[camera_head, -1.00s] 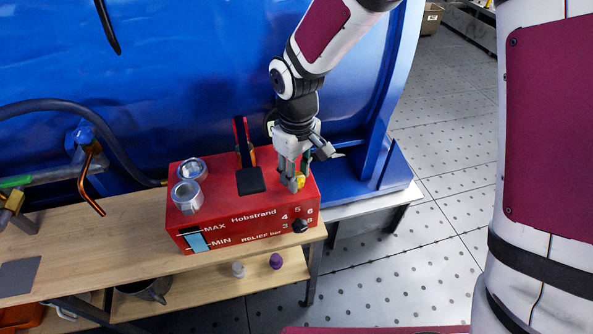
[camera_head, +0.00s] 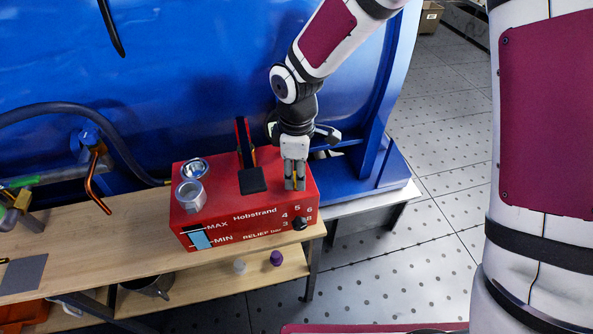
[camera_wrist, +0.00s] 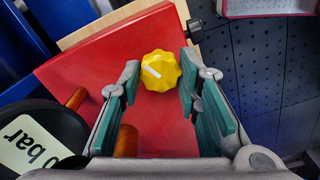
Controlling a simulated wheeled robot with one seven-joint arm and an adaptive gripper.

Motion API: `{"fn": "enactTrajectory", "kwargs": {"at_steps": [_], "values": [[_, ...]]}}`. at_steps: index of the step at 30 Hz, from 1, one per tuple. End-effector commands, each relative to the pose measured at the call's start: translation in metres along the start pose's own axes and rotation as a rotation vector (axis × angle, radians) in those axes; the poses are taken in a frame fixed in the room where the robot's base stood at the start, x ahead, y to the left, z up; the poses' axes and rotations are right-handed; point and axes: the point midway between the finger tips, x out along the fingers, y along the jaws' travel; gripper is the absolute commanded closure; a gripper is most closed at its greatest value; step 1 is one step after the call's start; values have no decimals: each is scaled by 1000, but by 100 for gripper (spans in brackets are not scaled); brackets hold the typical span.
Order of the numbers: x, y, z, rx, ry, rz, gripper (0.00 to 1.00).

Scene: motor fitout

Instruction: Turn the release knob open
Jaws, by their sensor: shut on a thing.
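The release knob is a yellow, scalloped knob (camera_wrist: 160,71) with a white pointer mark, on top of the red box (camera_head: 240,215). In the wrist view the pointer slants to the upper left. My gripper (camera_head: 295,186) points down over the right part of the box top. Its teal-padded fingers lie on either side of the knob, shut on it. In the head view the fingers hide most of the knob, leaving only a small yellow patch between them.
A black knob (camera_head: 299,224) sits on the box front. A gauge labelled "bar" (camera_wrist: 38,140) is close by in the wrist view. A blue tank (camera_head: 200,90) rises behind.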

Motion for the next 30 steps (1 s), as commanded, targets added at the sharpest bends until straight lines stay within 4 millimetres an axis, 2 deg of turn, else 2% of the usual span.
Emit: {"fn": "enactTrajectory", "kwargs": {"at_steps": [14,15,17,26,30], "values": [[0,0,0,-15,1,0,97],[0,0,0,-15,1,0,65],[0,0,0,-14,1,0,51],[0,0,0,-14,0,0,49],[-8,1,0,-13,0,2,49]]}}
